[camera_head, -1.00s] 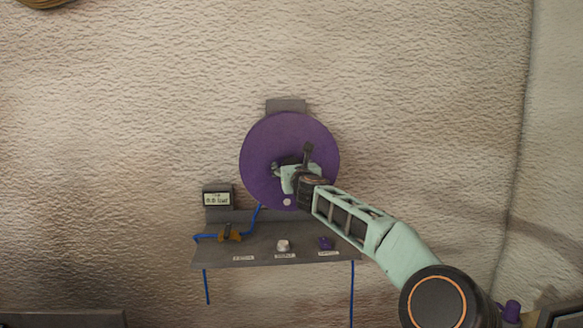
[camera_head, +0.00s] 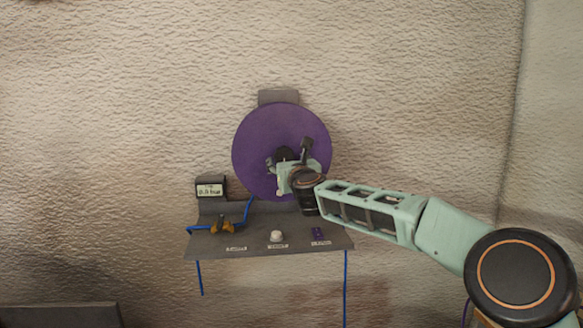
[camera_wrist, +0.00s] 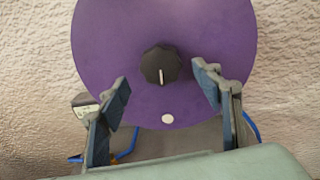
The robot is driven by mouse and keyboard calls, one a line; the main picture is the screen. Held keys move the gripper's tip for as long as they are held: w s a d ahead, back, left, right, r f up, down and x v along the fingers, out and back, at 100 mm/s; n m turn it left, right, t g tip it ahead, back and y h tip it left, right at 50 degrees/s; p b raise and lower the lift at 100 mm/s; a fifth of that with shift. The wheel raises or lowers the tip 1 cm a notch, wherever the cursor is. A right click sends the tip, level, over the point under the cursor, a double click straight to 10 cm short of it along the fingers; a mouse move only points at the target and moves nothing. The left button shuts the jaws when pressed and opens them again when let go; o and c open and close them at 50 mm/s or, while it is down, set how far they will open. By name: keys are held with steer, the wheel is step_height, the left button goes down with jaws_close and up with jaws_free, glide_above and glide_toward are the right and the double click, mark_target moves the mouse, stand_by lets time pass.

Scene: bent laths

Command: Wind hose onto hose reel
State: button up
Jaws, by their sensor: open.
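The hose reel is a purple disc (camera_head: 255,140) on the wall, with a black centre knob (camera_wrist: 160,64) bearing a white line. A white spot (camera_wrist: 168,118) sits near the disc's lower rim in the wrist view. The blue hose (camera_head: 249,210) runs from the disc's lower left to a brass fitting (camera_head: 222,227) on the grey shelf, and blue lengths hang below. My gripper (camera_wrist: 163,80) is open and empty in front of the disc. In the wrist view its fingers appear either side of the knob, apart from it. My gripper hides the disc's lower right in the head view.
The grey shelf (camera_head: 210,247) juts out below the disc, carrying a white knob (camera_head: 277,236) and a purple control (camera_head: 318,233) with labels in front. A small display (camera_head: 210,188) stands at left; its text is hard to read. The wall around is clear.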

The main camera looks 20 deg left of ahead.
steer(key=shift+v, duration=2.75)
